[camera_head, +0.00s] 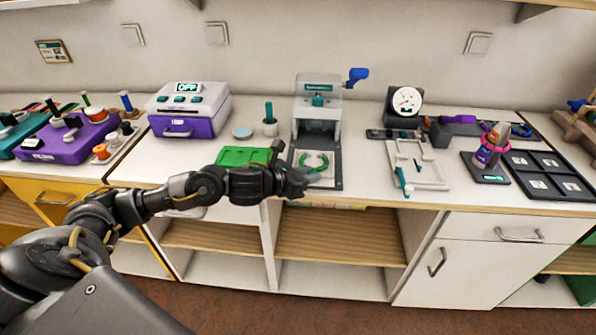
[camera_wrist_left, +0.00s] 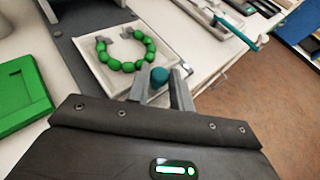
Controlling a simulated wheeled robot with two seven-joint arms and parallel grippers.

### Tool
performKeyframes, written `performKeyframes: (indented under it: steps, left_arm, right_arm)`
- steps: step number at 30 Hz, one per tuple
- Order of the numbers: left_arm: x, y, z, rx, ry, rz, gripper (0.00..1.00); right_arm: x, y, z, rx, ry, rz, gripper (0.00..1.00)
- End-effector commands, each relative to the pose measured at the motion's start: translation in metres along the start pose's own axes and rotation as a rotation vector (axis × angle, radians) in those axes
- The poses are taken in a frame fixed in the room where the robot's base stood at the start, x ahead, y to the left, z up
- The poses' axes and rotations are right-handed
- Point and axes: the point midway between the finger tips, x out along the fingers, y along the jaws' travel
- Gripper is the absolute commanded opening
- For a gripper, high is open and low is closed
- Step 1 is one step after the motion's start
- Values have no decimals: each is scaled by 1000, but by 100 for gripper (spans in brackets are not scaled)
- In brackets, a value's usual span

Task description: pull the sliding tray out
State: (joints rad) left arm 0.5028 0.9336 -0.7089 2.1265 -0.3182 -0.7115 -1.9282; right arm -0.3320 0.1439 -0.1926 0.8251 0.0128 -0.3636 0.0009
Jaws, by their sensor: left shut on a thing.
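The sliding tray (camera_wrist_left: 122,50) is white and carries a curved string of green beads (camera_wrist_left: 128,66). In the head view the tray (camera_head: 326,158) lies on the dark base of the press (camera_head: 318,105), sticking out in front of it. A round teal knob (camera_wrist_left: 159,74) is at the tray's near edge. My left gripper (camera_wrist_left: 158,90) is shut on the knob, one finger on either side. In the head view my left gripper (camera_head: 310,178) is at the counter's front edge and hides the knob. My right gripper is out of view.
A green board (camera_head: 242,156) lies left of the tray, close under my left wrist. A white board with a teal-handled tool (camera_head: 402,182) lies to the right. A gauge (camera_head: 405,101) stands behind. The space in front of the counter is open above the floor.

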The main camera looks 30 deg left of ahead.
Motion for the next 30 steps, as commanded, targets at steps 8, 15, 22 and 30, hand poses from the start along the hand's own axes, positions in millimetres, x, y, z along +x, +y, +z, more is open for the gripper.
performKeyframes:
  steps: [8,15,22,30]
  left_arm:
    - [-1,-3,-3,1,5,-8,39]
    - [-1,-1,-3,-1,3,-5,42]
    - [-17,0,-3,0,2,-2,42]
    - [-70,0,-4,4,5,-3,42]
  right_arm:
    - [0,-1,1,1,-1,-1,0]
    - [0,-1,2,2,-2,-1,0]
    - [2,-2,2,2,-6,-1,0]
    - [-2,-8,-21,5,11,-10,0]
